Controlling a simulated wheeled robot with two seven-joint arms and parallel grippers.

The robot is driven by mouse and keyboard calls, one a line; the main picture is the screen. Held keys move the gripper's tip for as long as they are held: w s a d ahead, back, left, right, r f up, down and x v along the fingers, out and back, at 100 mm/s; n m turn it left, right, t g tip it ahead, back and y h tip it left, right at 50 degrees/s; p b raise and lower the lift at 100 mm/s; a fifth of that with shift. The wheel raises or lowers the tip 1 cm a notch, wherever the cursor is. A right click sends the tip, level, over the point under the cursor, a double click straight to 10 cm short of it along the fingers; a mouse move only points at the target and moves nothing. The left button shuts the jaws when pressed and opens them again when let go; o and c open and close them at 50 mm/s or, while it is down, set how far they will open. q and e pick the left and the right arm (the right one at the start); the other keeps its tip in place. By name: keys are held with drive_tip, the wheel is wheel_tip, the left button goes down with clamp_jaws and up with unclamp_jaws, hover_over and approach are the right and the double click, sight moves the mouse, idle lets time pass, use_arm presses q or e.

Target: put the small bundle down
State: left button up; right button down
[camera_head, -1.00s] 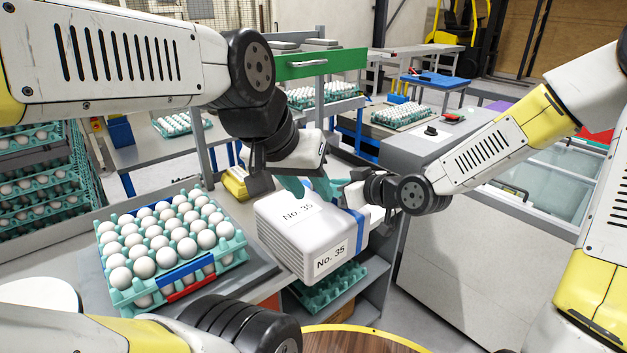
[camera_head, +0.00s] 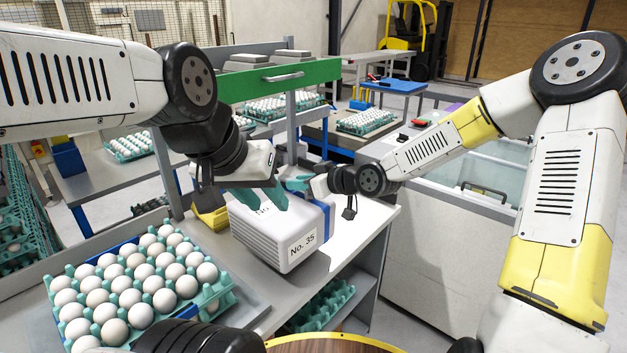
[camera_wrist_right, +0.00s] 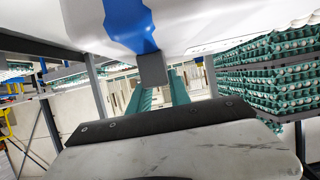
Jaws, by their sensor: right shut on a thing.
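The small bundle is a pale grey ribbed stack (camera_head: 262,240) labelled "No. 35" with a blue band. In the head view it is over the table's right part, behind and right of the egg tray (camera_head: 210,298); I cannot tell whether its underside touches the table. My right gripper (camera_head: 298,184) is at its far upper right side, shut on the bundle. In the right wrist view the bundle's pale face and blue band (camera_wrist_right: 128,22) fill the top, close to the teal fingers (camera_wrist_right: 160,88). My left gripper (camera_head: 258,198) has its teal fingers against or just above the bundle's top; its grip is unclear.
The grey table (camera_head: 345,250) has bare surface right of the bundle. A yellow object (camera_head: 208,218) stands behind it. Teal trays (camera_head: 318,308) lie on the shelf below. A green-fronted rack (camera_head: 235,88) stands behind, and a white chest (camera_head: 440,230) to the right.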

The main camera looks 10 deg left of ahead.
drive_tip(key=w+f, duration=0.4)
drive_tip(key=w, duration=0.4)
drive_tip(key=shift+w+d, duration=0.15)
drive_tip(key=shift+d, duration=0.25)
drive_tip(key=shift+f, duration=0.15)
drive_tip(key=c, duration=1.2)
unclamp_jaws()
drive_tip(key=shift+f, duration=0.1)
